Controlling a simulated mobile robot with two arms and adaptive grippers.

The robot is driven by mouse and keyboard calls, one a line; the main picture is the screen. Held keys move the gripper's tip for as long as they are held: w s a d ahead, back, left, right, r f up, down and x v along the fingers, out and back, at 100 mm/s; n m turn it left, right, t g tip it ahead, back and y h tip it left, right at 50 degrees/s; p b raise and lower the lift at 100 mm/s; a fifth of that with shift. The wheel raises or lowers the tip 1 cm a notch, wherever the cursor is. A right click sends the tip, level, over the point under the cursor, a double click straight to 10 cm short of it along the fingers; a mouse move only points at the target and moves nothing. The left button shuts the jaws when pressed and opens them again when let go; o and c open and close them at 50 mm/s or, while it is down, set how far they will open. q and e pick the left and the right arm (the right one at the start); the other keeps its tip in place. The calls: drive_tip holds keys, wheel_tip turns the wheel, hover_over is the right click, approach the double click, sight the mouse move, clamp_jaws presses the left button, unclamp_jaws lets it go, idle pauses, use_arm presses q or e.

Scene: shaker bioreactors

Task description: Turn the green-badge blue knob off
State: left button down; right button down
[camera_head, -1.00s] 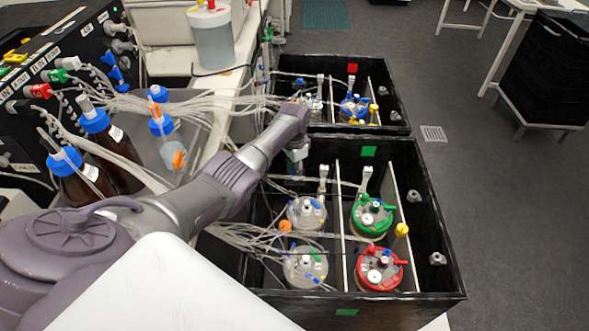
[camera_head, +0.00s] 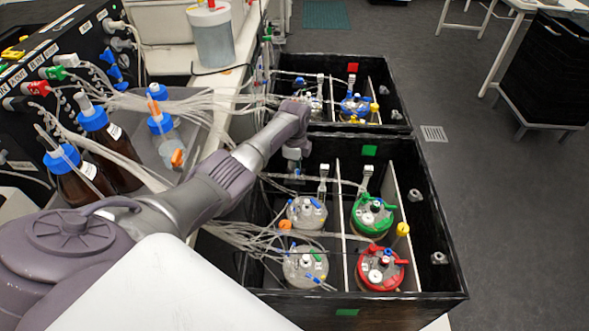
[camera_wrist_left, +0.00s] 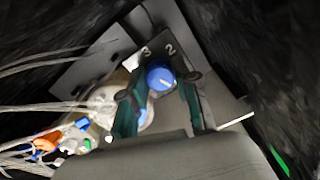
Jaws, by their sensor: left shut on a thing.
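The blue knob (camera_wrist_left: 160,77) has a white pointer line and sits on a dark plate marked 3 and 2 in the left wrist view. My left gripper (camera_wrist_left: 163,88) is shut on this knob, with a dark green finger on each side. In the head view my left arm reaches down inside the back of the nearer black box, and its fingers and the knob are hidden there. The green badge (camera_head: 369,150) is on the back wall of that nearer box (camera_head: 432,215). My right gripper is not in view.
The nearer box holds several vessels, including a green-topped one (camera_head: 372,215) and a red-topped one (camera_head: 380,268). Clear tubes (camera_head: 225,232) run in from the left. A farther black box bears a red badge (camera_head: 352,68). Brown bottles (camera_head: 75,185) stand at left.

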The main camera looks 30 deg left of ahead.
use_arm(q)
drive_tip(key=shift+m+b, duration=0.3)
drive_tip(key=shift+m, duration=1.6)
drive_tip(key=c, duration=0.9)
unclamp_jaws()
drive_tip(key=shift+o, duration=0.2)
wheel_tip(320, 180, up, 12)
